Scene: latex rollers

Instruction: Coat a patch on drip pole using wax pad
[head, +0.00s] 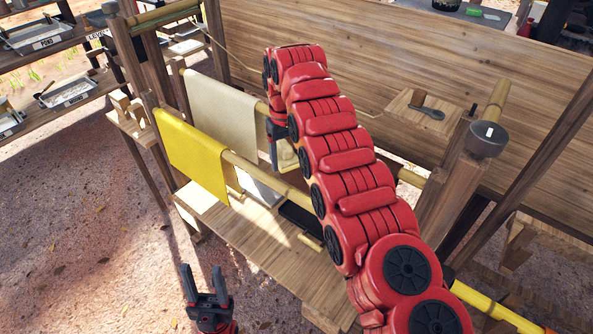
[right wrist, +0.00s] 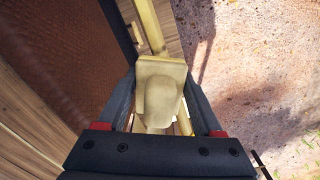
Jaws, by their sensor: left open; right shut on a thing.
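The wax pad (right wrist: 160,90) is a cream block with a raised rounded grip, held between the two fingers of my right gripper (right wrist: 170,100). In the head view the pad (head: 288,156) shows only partly beside my red right arm, with the gripper hanging down. A pale bamboo pole (right wrist: 148,22) runs just beyond the pad in the right wrist view; whether they touch, I cannot tell. In the head view, a front pole (head: 265,180) carries a yellow sheet. Which pole is the drip pole is unclear. My left gripper (head: 206,284) is open and empty, low at the front.
The yellow sheet (head: 195,160) and a cream sheet (head: 222,115) hang over parallel poles. Below is a wooden shelf (head: 250,230) with a dark tray (head: 300,218). A grey bowl (head: 486,140) sits on the right post. My right arm hides the rack's middle. Ground at left is clear.

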